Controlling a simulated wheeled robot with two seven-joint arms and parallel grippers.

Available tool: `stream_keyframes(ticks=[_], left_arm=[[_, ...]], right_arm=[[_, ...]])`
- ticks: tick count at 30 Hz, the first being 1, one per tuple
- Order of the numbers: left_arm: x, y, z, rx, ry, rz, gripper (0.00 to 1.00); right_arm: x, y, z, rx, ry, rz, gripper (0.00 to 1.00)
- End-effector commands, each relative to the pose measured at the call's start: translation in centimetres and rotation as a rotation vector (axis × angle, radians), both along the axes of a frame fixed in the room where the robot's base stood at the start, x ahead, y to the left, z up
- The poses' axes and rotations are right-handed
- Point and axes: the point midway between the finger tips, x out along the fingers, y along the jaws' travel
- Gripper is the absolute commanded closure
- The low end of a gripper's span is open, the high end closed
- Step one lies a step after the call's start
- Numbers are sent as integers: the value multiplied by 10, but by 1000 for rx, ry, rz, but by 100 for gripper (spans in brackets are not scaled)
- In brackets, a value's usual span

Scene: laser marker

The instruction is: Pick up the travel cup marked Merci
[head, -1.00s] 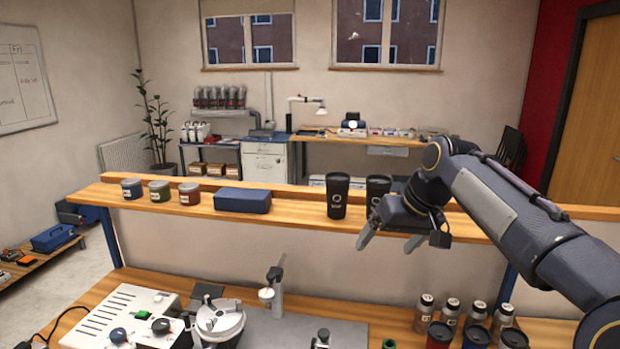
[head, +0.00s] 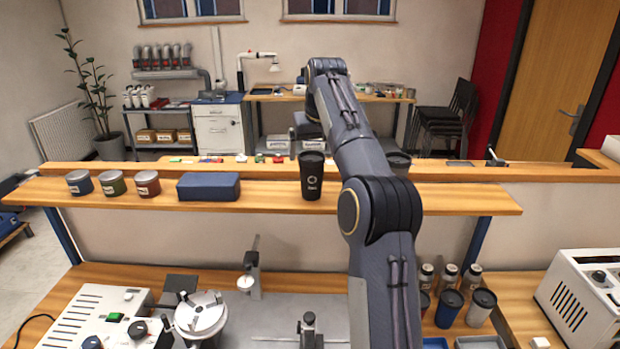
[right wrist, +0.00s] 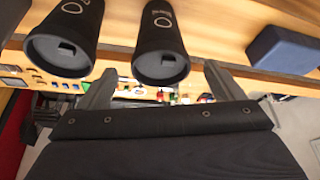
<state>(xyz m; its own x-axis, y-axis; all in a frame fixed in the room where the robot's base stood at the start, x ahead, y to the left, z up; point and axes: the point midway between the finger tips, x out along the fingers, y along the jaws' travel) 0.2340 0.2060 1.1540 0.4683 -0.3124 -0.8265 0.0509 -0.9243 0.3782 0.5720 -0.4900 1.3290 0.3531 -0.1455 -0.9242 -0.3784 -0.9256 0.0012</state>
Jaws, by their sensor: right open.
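A black travel cup (head: 312,178) with a pale ring mark and small writing stands upright on the wooden shelf, right of a blue box. A second dark cup (head: 399,163) is mostly hidden behind my right arm. I cannot read either marking. In the right wrist view, the first cup (right wrist: 162,52) and the second cup (right wrist: 66,50) show lid first, upside down. My right gripper (right wrist: 158,82) is open and empty, with the first cup beyond the gap between its fingers. Its fingertips are hidden in the head view. My left gripper is not in view.
The blue box (head: 208,187) and three small jars, one of them red (head: 146,184), share the shelf (head: 260,200). A low ledge (head: 530,174) runs behind it. Below are bottles, more cups (head: 449,307) and machines (head: 95,315). The shelf's right part is clear.

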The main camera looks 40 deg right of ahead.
Motion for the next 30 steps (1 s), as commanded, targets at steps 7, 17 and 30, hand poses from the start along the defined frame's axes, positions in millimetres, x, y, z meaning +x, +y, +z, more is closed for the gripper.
stream_keyframes(ticks=[7, 17, 30], left_arm=[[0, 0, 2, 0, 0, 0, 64], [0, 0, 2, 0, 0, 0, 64], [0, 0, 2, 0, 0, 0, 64]], right_arm=[[14, -5, -28, 2, 0, -1, 13], [15, -5, -30, 1, -1, -1, 22], [15, -5, -29, 0, -2, -1, 47]])
